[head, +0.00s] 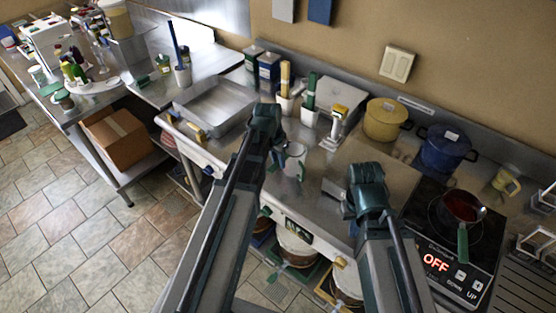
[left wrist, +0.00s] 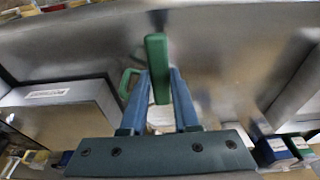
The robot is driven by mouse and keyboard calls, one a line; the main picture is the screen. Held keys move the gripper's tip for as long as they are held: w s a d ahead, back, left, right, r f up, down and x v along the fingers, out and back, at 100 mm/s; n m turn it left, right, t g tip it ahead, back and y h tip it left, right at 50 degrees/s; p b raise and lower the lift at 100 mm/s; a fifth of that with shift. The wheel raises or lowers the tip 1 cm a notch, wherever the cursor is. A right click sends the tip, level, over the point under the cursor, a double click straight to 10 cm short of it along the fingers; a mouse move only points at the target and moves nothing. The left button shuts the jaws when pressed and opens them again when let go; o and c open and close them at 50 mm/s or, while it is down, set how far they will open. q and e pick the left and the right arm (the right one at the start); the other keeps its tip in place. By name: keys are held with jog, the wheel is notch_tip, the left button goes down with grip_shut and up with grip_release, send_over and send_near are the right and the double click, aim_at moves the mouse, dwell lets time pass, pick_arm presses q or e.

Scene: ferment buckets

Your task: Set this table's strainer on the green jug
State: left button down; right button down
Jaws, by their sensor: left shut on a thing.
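My left gripper (left wrist: 159,76) is shut on an upright green handle (left wrist: 157,55), seen in the left wrist view. I cannot clearly see the body of what it holds, so I cannot confirm that it is the strainer. A pale grey jug-like vessel (head: 295,153) stands at the counter's front, just below and right of my left wrist in the head view, with green parts beside it. A green loop handle (left wrist: 127,82) shows just left of the fingers in the left wrist view. My right gripper (head: 364,200) is over the counter's front edge; its fingers are hidden.
A metal tray (head: 213,108) lies left on the counter. Utensil pots, a yellow pot (head: 385,120) and a blue pot (head: 445,148) line the back. A red-filled saucepan (head: 459,207) sits on the hob (head: 433,232) at right, which reads OFF. Buckets (head: 296,248) stand below.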

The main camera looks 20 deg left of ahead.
dwell(0.3)
pick_arm(q)
grip_release()
dwell(0.5)
jog(key=shift+r+p, duration=3.5)
jog(key=shift+p, duration=0.05)
